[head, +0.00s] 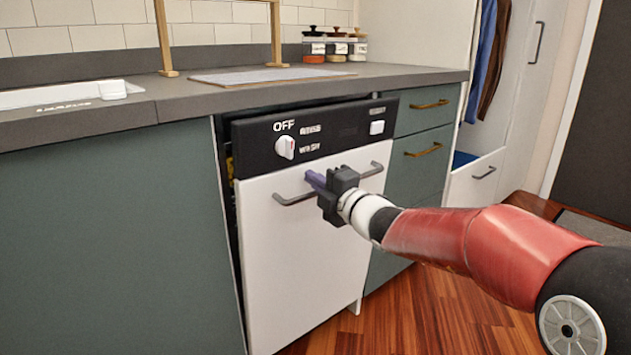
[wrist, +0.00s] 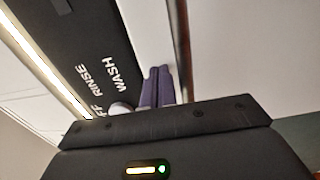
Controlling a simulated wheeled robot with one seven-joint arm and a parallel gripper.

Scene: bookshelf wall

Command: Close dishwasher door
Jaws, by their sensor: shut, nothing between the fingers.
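The dishwasher door (head: 300,265) is white with a black control panel (head: 345,122) on top. It stands nearly upright, with its top tilted slightly out from the counter and a dark gap along its left side. A grey bar handle (head: 292,200) crosses the door below the panel. My gripper (head: 316,181) is shut and empty in front of the door at the handle's middle. In the wrist view its purple fingers (wrist: 157,87) are together, close to the white door surface beside the handle bar (wrist: 181,50). I cannot tell whether they touch the door.
A grey counter (head: 250,98) runs above the dishwasher. Green drawers (head: 425,150) with brass handles are to the right, and a green cabinet (head: 110,230) is to the left. Several jars (head: 335,48) stand at the back. The wooden floor (head: 430,320) is clear at lower right.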

